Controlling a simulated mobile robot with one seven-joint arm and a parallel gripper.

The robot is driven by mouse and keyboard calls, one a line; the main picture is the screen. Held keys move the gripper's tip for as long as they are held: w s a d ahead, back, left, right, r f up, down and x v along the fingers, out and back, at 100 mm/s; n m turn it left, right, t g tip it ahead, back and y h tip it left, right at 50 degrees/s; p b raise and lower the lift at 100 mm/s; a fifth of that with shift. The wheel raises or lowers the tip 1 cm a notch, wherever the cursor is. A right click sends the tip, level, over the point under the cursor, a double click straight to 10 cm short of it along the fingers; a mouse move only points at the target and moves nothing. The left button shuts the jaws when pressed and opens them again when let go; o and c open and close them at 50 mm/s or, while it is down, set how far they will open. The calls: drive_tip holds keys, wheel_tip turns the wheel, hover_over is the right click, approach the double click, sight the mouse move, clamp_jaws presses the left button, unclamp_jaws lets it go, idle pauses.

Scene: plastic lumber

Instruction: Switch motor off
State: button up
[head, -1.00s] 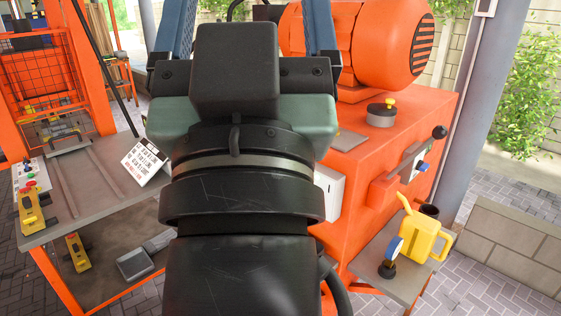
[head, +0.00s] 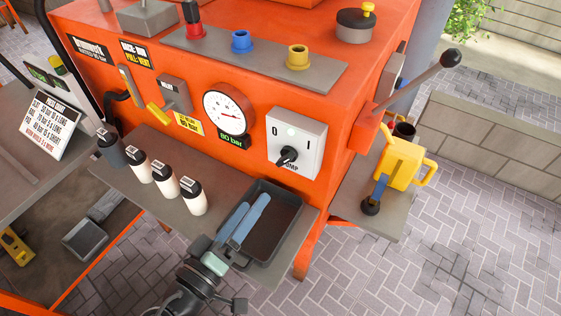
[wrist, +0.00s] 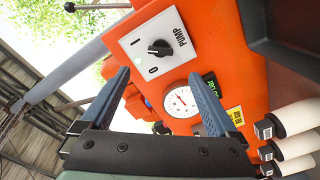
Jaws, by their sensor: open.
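The rotary switch (head: 288,155) is a black knob on a white plate marked 0, I and PUMP, on the front of the orange machine (head: 340,85). I cannot tell for sure which mark the knob points to. The switch also shows in the wrist view (wrist: 158,48), beyond and above the fingertips. My gripper (head: 254,203) has two blue fingers and is over the dark tray, below and left of the switch, apart from it. In the wrist view the fingers (wrist: 160,76) are spread with nothing between them. The motor's orange housing is cut off at the top of the head view.
A round gauge (head: 229,108) labelled 80 bar is left of the switch. Several capped bottles (head: 165,180) and the dark tray (head: 290,237) stand on the shelf below. A lever (head: 425,75) sticks out right, above a yellow can (head: 400,163).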

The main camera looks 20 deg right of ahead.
sight(282, 162)
drive_tip(key=p+x, duration=0.2)
drive_tip(key=x, duration=1)
drive_tip(key=shift+w+p, duration=0.2)
drive_tip(key=shift+p, duration=0.15)
drive_tip(key=c, duration=1.4)
